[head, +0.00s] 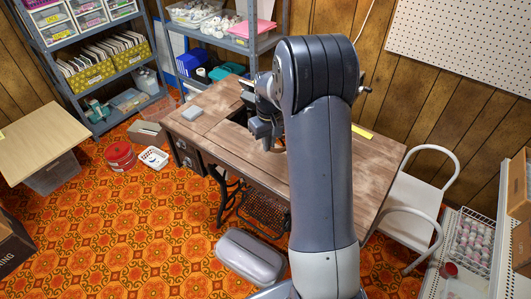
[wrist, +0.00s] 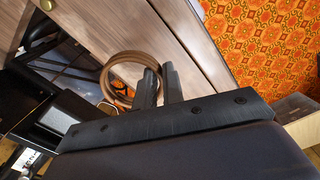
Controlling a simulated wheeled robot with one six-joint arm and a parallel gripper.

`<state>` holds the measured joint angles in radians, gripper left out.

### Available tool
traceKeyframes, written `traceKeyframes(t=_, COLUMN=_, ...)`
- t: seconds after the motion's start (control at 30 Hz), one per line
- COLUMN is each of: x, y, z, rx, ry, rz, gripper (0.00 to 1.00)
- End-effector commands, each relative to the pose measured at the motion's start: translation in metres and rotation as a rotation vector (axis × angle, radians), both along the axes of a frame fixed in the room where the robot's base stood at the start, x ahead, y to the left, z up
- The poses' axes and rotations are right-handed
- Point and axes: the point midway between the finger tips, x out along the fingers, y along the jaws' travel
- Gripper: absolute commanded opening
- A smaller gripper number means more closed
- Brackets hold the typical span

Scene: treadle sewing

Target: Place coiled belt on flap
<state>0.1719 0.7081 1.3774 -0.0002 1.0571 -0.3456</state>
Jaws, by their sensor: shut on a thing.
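The coiled belt (wrist: 105,77) is a tan-brown ring in the wrist view. My gripper (wrist: 160,72) is shut on the belt's near right side, between its two dark fingers. The belt appears to be above the sewing table, overlapping the edge of a dark opening in its top; the exact height is hard to judge. In the head view my gripper (head: 266,138) hangs over the wooden sewing table (head: 330,160), and my arm hides part of the table. Seams divide the wooden top (wrist: 95,22), and I cannot tell for sure which panel is the flap.
Black machine parts (wrist: 70,105) lie left of the belt in the wrist view.

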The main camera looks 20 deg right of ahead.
Motion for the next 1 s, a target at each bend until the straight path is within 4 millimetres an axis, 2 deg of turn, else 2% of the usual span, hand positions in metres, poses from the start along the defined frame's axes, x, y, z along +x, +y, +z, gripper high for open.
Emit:
traceKeyframes(t=0.1, x=0.0, y=0.0, z=-0.02, rx=0.001, ry=0.002, rz=-0.001, gripper=0.0)
traceKeyframes(t=0.33, x=0.0, y=0.0, z=-0.039, rx=0.0, ry=0.0, rz=-0.001, gripper=0.0)
traceKeyframes(t=0.5, x=0.0, y=0.0, z=-0.064, rx=0.0, ry=0.002, rz=-0.002, gripper=0.0)
traceKeyframes(t=0.9, x=0.0, y=0.0, z=-0.072, rx=-0.001, ry=-0.002, rz=-0.002, gripper=0.0)
traceKeyframes(t=0.93, x=0.0, y=0.0, z=-0.07, rx=-0.001, ry=-0.002, rz=-0.002, gripper=0.11)
traceKeyframes(t=1.0, x=0.0, y=0.0, z=-0.07, rx=-0.001, ry=-0.001, rz=-0.002, gripper=0.17)
